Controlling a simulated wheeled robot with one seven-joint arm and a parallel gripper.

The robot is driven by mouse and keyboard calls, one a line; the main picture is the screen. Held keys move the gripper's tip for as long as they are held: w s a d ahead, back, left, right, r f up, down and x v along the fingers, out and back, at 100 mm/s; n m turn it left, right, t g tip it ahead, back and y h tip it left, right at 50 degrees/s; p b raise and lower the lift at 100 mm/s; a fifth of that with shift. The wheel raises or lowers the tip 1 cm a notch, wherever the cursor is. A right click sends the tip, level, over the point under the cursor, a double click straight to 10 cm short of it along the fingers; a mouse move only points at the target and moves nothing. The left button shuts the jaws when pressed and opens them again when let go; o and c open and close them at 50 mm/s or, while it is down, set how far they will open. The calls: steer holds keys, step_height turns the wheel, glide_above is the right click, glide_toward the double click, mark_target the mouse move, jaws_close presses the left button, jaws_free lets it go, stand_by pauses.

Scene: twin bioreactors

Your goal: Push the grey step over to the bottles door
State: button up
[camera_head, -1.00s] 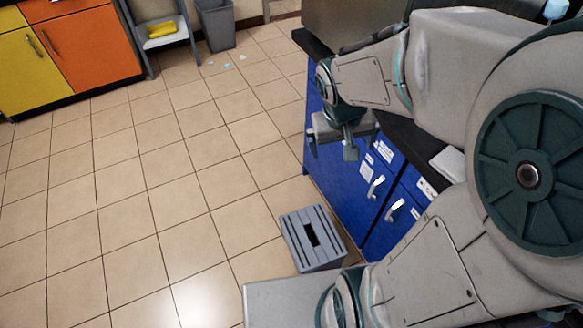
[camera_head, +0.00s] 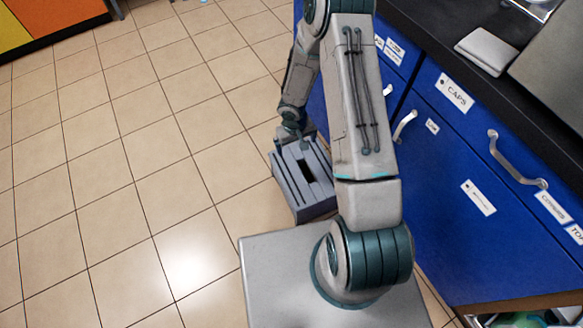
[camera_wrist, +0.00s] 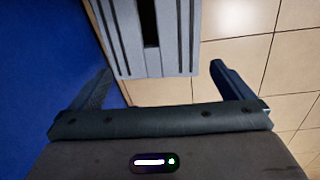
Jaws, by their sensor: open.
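The grey step (camera_head: 290,182), a slatted stool with a dark slot in its top, stands on the tiled floor beside the blue cabinets. It also shows in the wrist view (camera_wrist: 180,40), just ahead of my gripper. My gripper (camera_wrist: 163,85) is open, with its two fingers spread and nothing between them. In the head view my gripper (camera_head: 303,138) is low at the step's far edge; I cannot tell whether it touches. A blue door (camera_head: 440,200) with a bar handle and a small label is at the right; its label is unreadable. My arm hides part of the cabinets.
A blue drawer front labelled CAPS (camera_head: 453,93) is above the door. A dark counter (camera_head: 440,35) runs above the cabinets. The tiled floor (camera_head: 130,170) left of the step is clear. A yellow and orange cabinet (camera_head: 55,15) stands far left.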

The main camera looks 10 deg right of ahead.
steer(key=b, duration=0.1)
glide_above(292, 176)
step_height(292, 176, down, 8)
steer(key=shift+g+y, duration=0.3)
steer(key=shift+y, duration=0.1)
steer(key=shift+a, duration=0.1)
steer(key=shift+f, duration=0.1)
step_height(292, 176, down, 14)
steer(key=b, duration=0.5)
steer(key=c, duration=1.6)
steer(key=shift+o, duration=0.2)
steer(key=shift+s, duration=0.1)
